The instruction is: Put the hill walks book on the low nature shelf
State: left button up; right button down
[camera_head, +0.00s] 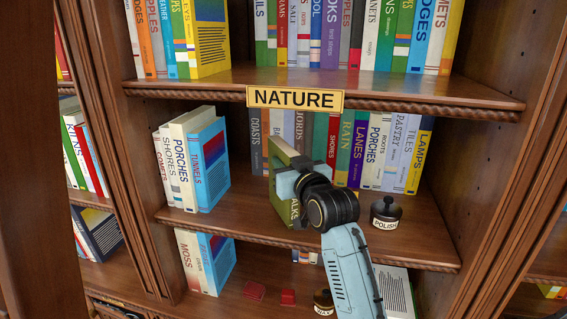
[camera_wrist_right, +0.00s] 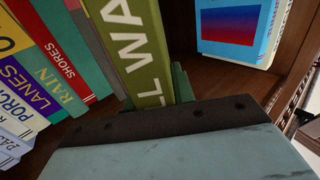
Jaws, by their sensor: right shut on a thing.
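The hill walks book (camera_head: 280,196) is green, with part of its title showing on the spine. It stands roughly upright, slightly tilted in the picture, over the shelf (camera_head: 246,222) below the NATURE sign (camera_head: 295,98). My right gripper (camera_head: 291,184) is shut on it; the arm and gripper hide part of the book. I cannot tell whether its bottom edge touches the shelf. In the right wrist view, the green spine (camera_wrist_right: 139,50) with large white letters rises just beyond my gripper (camera_wrist_right: 180,88). My left gripper is not in view.
Left of the held book stands a group with the Tunnels book (camera_head: 208,168), a gap between them. A back row including the Lanes book (camera_head: 358,152) stands behind. A dark polish jar (camera_head: 386,209) sits at right. A lower shelf holds red blocks (camera_head: 288,297) and a wax jar (camera_head: 323,300).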

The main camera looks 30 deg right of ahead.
jog(key=c, duration=1.2)
grip_release()
jog(key=shift+f, duration=0.15)
jog(key=shift+o, duration=0.2)
jog(key=shift+s, duration=0.1)
jog(key=s+a+b, duration=0.2)
jog(key=s, duration=0.9)
jog(key=shift+s, duration=0.35)
